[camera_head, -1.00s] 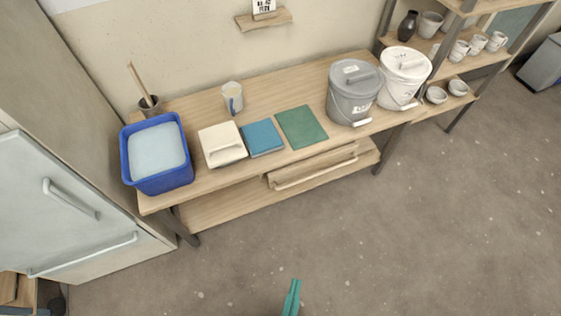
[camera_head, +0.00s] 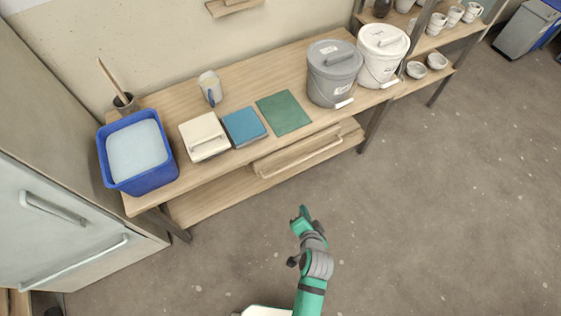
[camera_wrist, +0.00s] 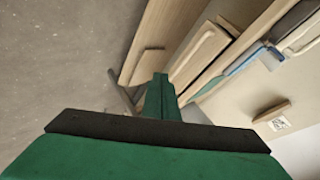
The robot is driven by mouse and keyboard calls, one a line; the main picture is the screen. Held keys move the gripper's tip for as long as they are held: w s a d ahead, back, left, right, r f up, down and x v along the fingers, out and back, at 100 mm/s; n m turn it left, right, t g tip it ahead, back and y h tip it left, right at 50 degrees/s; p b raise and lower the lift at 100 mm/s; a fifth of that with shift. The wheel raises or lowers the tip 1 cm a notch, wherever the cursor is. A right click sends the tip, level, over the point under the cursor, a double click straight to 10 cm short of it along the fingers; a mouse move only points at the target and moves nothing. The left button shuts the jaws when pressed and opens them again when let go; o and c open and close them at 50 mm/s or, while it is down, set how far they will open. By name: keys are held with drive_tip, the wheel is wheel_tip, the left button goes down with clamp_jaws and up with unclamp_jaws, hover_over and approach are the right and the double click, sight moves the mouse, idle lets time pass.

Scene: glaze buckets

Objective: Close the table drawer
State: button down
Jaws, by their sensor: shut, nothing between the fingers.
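The table drawer (camera_head: 296,154) is under the front edge of the wooden table (camera_head: 225,168). It sticks out a little from the table front and has a long bar handle along its face. In the wrist view the drawer (camera_wrist: 200,50) shows tilted, just beyond the fingers. My gripper (camera_head: 302,213) is over the floor in front of the table, below the drawer in the picture and apart from it. Its green fingers are together and empty; they also show in the wrist view (camera_wrist: 160,90).
On the table stand a blue tub (camera_head: 165,178), a white box (camera_head: 204,137), a blue tile (camera_head: 244,127), a green mat (camera_head: 283,112), a mug (camera_head: 210,88), a grey bucket (camera_head: 333,75) and a white bucket (camera_head: 382,55). Shelves stand at the right. The floor (camera_head: 430,200) is clear.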

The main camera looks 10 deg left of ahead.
drive_tip(key=w+a+r+m+g+y, duration=0.1)
drive_tip(key=w+a+r+y, duration=0.1)
drive_tip(key=w, duration=0.4)
drive_tip(key=w+a+r+m+g+y, duration=0.1)
drive_tip(key=w+a+y, duration=0.1)
drive_tip(key=w, duration=0.4)
approach(276, 155)
drive_tip(key=shift+w+a+f, duration=0.4)
drive_tip(key=shift+f, duration=0.45)
drive_tip(key=shift+w+a+f, duration=0.35)
drive_tip(key=shift+w+f, duration=0.1)
drive_tip(key=shift+f, duration=0.4)
drive_tip(key=shift+w+a+f, duration=0.4)
drive_tip(key=shift+f, duration=0.4)
drive_tip(key=shift+w+a, duration=0.75)
drive_tip(key=shift+w, duration=0.35)
drive_tip(key=shift+s, duration=0.1)
